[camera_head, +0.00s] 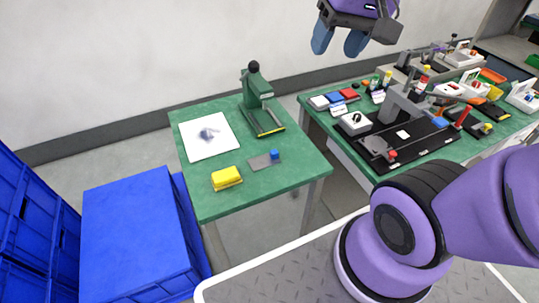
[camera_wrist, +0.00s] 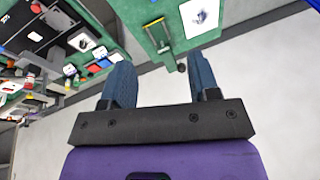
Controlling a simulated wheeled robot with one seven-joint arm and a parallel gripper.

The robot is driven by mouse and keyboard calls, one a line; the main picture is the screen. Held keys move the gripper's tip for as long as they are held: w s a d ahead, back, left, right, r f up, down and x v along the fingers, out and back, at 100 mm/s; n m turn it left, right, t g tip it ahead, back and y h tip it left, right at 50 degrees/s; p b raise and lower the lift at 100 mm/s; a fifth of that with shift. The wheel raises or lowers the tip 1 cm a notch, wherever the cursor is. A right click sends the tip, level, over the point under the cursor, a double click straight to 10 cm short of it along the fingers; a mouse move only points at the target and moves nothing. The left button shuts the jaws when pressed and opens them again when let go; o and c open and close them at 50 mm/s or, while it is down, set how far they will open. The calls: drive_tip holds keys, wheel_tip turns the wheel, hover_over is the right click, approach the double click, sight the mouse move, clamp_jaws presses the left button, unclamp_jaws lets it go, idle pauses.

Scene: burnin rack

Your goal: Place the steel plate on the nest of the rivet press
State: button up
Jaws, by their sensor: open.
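A thin grey plate (camera_head: 262,161), which looks like the steel plate, lies flat near the front right of the small green table, with a small blue block (camera_head: 274,154) at its right end. Behind it stands a green press with a black knob (camera_head: 256,85), apparently the rivet press. Its low base (camera_head: 266,123) has a yellow front edge; I cannot make out the nest clearly. My gripper (camera_head: 339,45) is open and empty, high above and behind the tables. In the wrist view my gripper (camera_wrist: 160,62) shows the press (camera_wrist: 160,36) beyond its fingers; the plate is not visible there.
A white sheet with a grey mark (camera_head: 208,148) and a yellow block (camera_head: 226,178) share the small table (camera_head: 205,205). Blue crates (camera_head: 130,235) stand at left. The right table carries a black board (camera_head: 430,140) with fixtures and many small parts. A wall runs behind.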

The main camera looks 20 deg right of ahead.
drive_tip(key=w+d+f+m+g+y, duration=0.25)
drive_tip(key=w+f+m, duration=0.35)
drive_tip(key=w+f, duration=0.4)
drive_tip(key=w+d+f+m+g+y, duration=0.15)
drive_tip(key=w+f+m+y, duration=0.3)
drive_tip(key=w+f, duration=0.6)
drive_tip(key=m, duration=0.5)
hover_over(279, 157)
drive_tip(key=d, duration=0.4)
drive_tip(key=shift+t, duration=0.4)
drive_tip(key=f, duration=1.8)
drive_tip(key=shift+w+a+f, duration=0.2)
drive_tip(key=shift+w+f, duration=0.15)
drive_tip(key=shift+f, duration=0.05)
drive_tip(key=shift+s+x, duration=0.15)
drive_tip(key=shift+x, duration=1.25)
drive_tip(key=shift+s+x, duration=0.1)
drive_tip(key=shift+x, duration=1.25)
drive_tip(key=shift+c, duration=0.4)
clamp_jaws()
